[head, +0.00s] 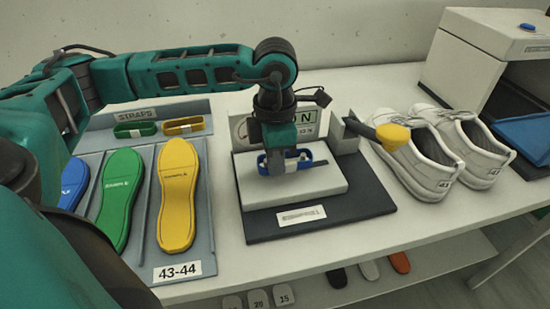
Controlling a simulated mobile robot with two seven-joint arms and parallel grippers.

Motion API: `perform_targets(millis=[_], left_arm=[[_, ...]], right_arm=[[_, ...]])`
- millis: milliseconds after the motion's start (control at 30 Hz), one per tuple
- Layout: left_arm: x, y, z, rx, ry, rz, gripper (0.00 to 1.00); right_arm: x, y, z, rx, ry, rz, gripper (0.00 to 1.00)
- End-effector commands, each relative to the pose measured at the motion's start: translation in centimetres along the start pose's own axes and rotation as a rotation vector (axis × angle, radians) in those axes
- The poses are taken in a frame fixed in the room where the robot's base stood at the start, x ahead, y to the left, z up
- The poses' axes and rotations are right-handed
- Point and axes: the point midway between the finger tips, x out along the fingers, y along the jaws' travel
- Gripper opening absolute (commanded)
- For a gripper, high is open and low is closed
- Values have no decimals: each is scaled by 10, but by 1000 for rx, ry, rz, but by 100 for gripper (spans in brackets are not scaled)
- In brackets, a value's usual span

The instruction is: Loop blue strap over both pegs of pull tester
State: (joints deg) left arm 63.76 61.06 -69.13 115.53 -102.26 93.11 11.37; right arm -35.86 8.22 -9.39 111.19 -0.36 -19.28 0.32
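The blue strap (305,161) is a flat loop with a white patch, low over the white plate of the pull tester (325,192). I cannot tell whether it rests there or hangs just above. My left gripper (277,166) points straight down at the strap's left half, its fingertips at the strap. The fingers overlap in this view, so I cannot see whether they grip it. The gripper and strap hide the pegs, so I cannot tell whether the strap is around either one. My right gripper is out of view.
A strap tray holds a green strap (135,130) and a yellow strap (184,126). Blue, green and yellow insoles (177,195) lie left. The tester's yellow handle (393,136) juts right, near white shoes (420,160). A grey machine (490,60) stands far right.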

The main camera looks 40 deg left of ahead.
Motion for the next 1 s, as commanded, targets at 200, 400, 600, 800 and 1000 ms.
perform_targets(millis=[200,400,600,800,1000], left_arm=[[8,0,0,0,-1,0,0],[8,0,0,0,-1,0,0],[8,0,0,0,0,0,17],[7,2,0,-3,-1,4,33],[7,4,0,-6,-2,9,33]], right_arm=[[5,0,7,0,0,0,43],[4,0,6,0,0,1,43],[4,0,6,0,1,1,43],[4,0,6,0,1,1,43],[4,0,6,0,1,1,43]])
